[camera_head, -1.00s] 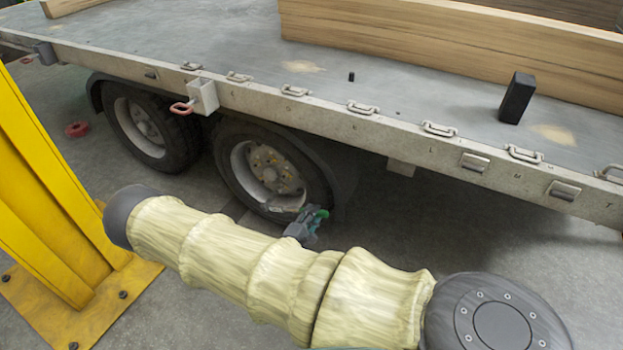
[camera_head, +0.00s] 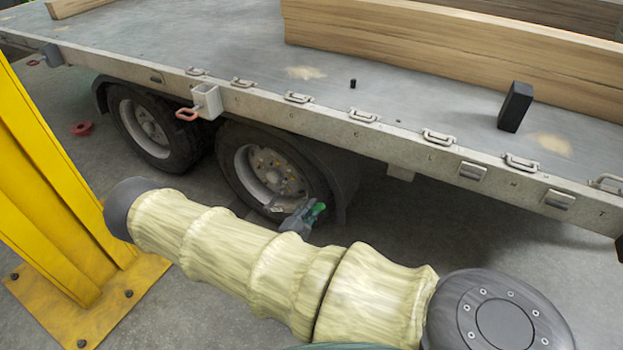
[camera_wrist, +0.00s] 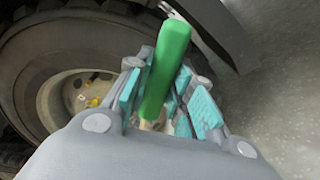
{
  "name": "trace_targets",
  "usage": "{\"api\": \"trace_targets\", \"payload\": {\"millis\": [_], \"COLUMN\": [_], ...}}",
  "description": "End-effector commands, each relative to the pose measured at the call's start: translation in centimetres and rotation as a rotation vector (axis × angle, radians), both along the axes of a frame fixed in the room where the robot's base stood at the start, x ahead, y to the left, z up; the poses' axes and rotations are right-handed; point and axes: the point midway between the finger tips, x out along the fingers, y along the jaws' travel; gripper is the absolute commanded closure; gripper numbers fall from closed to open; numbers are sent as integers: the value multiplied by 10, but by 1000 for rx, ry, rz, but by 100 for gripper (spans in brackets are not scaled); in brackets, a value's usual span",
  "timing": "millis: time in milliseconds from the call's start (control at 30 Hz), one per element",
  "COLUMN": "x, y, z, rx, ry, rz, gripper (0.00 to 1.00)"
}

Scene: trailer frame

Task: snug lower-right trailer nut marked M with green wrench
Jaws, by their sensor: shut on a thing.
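My gripper (camera_head: 303,217) is low in front of the right wheel in the head view. In the wrist view my gripper (camera_wrist: 165,100) has its teal pads shut around the green wrench (camera_wrist: 167,70). The wrench's green handle (camera_head: 316,209) also shows in the head view; its working end is hidden. The right wheel (camera_head: 270,175) has a pale rim with several nuts, some yellowish, around its hub (camera_head: 273,178). Part of the rim also shows in the wrist view (camera_wrist: 62,100), at left, with small yellow nuts. No M mark is readable on any nut, and wrench contact with a nut cannot be told.
A yellow post (camera_head: 60,190) with a bolted base stands at left. The trailer bed (camera_head: 420,105) overhangs the wheels, with a red-handled bracket (camera_head: 205,102) on its edge. A second wheel (camera_head: 147,127) is at left. Open floor (camera_head: 440,225) lies right of the wheels.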

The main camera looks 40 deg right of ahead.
Motion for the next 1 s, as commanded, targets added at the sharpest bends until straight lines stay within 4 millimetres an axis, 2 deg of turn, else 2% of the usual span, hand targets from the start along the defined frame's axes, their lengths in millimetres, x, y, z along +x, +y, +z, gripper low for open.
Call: {"api": "trace_targets", "payload": {"millis": [33,133,433,633,1000], "x": [4,9,18,30,45], "y": [1,3,7,12,18], "z": [11,19,30,46,60], "rx": [-8,-25,-54,-87,-124], "ry": [16,59,125,205,297], "rz": [1,1,0,0,1], "gripper": [100,100,100,100,100]}}
